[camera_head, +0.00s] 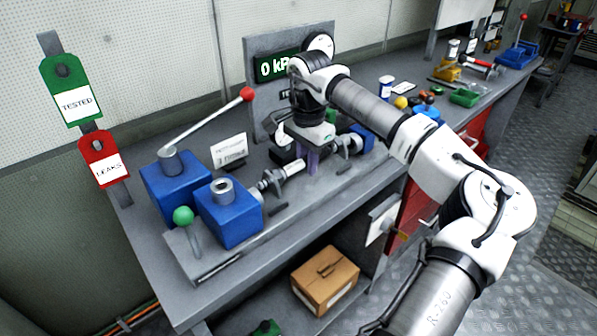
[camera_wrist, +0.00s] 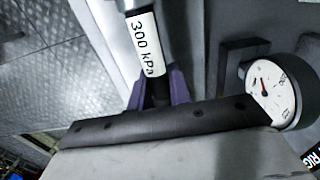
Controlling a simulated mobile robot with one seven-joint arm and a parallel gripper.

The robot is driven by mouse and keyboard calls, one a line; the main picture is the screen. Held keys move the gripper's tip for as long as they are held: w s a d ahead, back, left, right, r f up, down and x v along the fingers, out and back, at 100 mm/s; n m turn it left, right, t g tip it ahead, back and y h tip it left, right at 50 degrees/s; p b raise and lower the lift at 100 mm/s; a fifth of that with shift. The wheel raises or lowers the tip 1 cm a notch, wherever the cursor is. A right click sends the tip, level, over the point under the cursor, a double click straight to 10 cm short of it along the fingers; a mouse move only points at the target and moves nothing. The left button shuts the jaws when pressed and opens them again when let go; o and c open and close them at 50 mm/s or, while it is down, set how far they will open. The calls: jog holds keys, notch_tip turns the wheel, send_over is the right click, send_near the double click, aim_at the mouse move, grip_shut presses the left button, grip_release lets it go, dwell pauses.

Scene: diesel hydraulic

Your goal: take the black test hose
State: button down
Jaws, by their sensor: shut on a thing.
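My gripper (camera_head: 313,163) is low over the bench, in front of the pressure panel, its purple fingers pointing down. In the wrist view its fingers (camera_wrist: 157,90) are closed around a dark piece, which I take to be the black test hose (camera_wrist: 159,93). Only a short part of it shows between the fingers; my gripper's body hides the rest. A white label reading 300 kPa (camera_wrist: 145,43) is just beyond the fingers. In the head view I cannot make out the held piece clearly.
Blue blocks (camera_head: 229,213) with a red-knobbed lever (camera_head: 246,94) stand at the left of the bench. A metal fitting (camera_head: 284,174) lies left of my gripper. A cardboard box (camera_head: 325,279) sits on the lower shelf.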

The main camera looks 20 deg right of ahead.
jog(key=shift+r+p, duration=2.05)
jog(key=shift+r, duration=1.25)
jog(key=shift+d, duration=0.1)
